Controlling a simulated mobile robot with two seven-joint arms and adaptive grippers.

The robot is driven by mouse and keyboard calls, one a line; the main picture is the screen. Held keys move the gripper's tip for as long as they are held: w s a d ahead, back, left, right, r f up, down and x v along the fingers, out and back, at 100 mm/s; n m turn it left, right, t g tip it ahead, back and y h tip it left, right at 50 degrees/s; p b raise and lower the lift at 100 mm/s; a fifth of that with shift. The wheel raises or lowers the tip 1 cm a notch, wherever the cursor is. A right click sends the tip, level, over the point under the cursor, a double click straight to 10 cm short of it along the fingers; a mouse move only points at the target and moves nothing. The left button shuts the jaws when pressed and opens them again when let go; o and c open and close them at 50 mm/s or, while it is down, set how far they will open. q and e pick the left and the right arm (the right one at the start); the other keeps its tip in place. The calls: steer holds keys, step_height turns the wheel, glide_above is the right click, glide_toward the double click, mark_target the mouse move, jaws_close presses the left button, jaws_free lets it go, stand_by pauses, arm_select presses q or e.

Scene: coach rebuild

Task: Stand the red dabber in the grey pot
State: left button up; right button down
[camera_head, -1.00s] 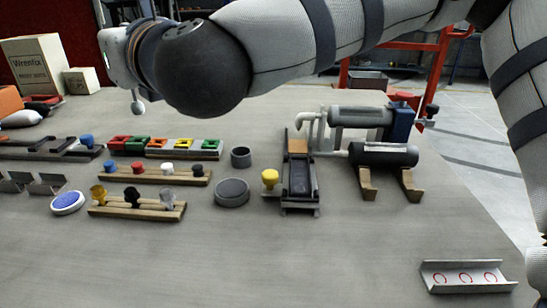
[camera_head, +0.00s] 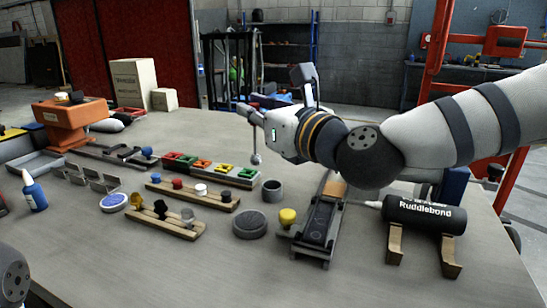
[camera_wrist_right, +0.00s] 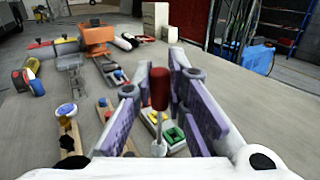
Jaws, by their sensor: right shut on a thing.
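My right gripper (camera_head: 250,112) is held above the bench and is shut on the red dabber. In the right wrist view the red dabber (camera_wrist_right: 159,90) stands upright between the two purple-padded fingers, with a pale stem below its red handle. In the head view the dabber (camera_head: 257,159) shows as a thin stem hanging down to a small round grey end; its red part is hidden there. The grey pot (camera_head: 272,190), a small open dark cup, stands upright on the bench. The dabber's end appears above and slightly left of it, apart from it. My left gripper is out of view.
A round grey disc (camera_head: 250,226) and a yellow knob (camera_head: 288,217) lie near the pot. A tray of coloured blocks (camera_head: 202,168) and a wooden rack of knobs (camera_head: 194,196) are to its left. A black clamp (camera_head: 319,225) stands right. The front bench is clear.

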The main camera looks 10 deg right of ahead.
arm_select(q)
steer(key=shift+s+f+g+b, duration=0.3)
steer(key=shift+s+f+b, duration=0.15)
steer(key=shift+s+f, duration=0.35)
arm_select(e)
steer(key=w+d+f, duration=0.2)
steer(key=d+f, duration=0.1)
steer(key=f, duration=0.5)
steer(key=shift+d+f, duration=0.15)
steer(key=shift+f, duration=0.2)
steer(key=c, duration=2)
jaws_free()
steer(key=o, duration=0.4)
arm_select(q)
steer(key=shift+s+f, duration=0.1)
